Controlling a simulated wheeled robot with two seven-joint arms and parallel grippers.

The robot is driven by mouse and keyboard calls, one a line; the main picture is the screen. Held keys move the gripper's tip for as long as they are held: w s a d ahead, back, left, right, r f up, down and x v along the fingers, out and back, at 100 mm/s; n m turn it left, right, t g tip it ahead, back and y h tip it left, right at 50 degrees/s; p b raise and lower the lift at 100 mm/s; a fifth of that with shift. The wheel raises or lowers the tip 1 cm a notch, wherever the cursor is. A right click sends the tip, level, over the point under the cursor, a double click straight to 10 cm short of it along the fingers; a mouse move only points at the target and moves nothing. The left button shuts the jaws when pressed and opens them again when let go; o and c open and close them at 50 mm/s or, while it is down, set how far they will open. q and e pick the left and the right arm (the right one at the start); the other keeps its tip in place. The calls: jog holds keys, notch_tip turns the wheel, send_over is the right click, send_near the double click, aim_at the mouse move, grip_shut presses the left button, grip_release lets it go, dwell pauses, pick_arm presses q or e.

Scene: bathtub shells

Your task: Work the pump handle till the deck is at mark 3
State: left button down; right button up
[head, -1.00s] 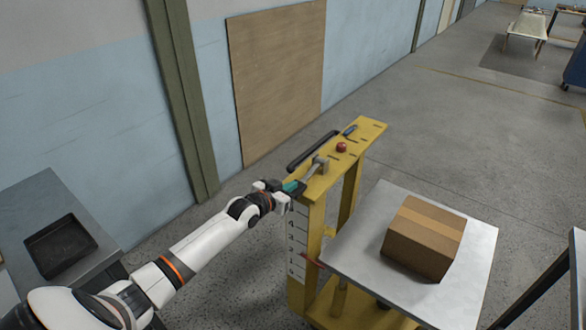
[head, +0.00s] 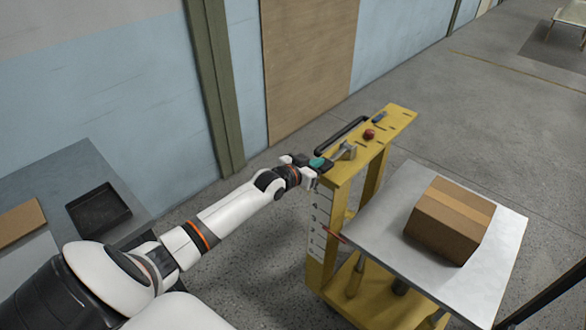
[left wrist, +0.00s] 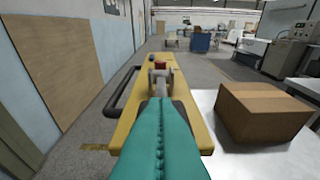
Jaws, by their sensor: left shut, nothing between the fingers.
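The yellow pump lift (head: 384,121) stands right of centre in the head view. The grey deck (head: 385,222) carries a cardboard box (head: 449,220). A white mark scale (head: 319,222) runs down the post, with a red pointer (head: 336,238) beside its lower part. The numbers are too small to read. My right gripper is not in view.
A black bar (head: 342,133) and a red knob (head: 369,134) sit on the lift's top. A grey bench (head: 72,172) with a black tray (head: 98,209) stands at left. The wall is behind; floor beyond the lift is open.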

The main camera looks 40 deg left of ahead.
pick_arm(q)
jog(key=f+b+v, duration=0.1)
jog(key=b+v, duration=0.1)
jog(key=v, duration=0.8)
jog(key=shift+s+f, duration=0.2)
jog(key=shift+s, duration=0.05)
jog(key=shift+a, duration=0.15)
dwell(1.7)
dwell(0.5)
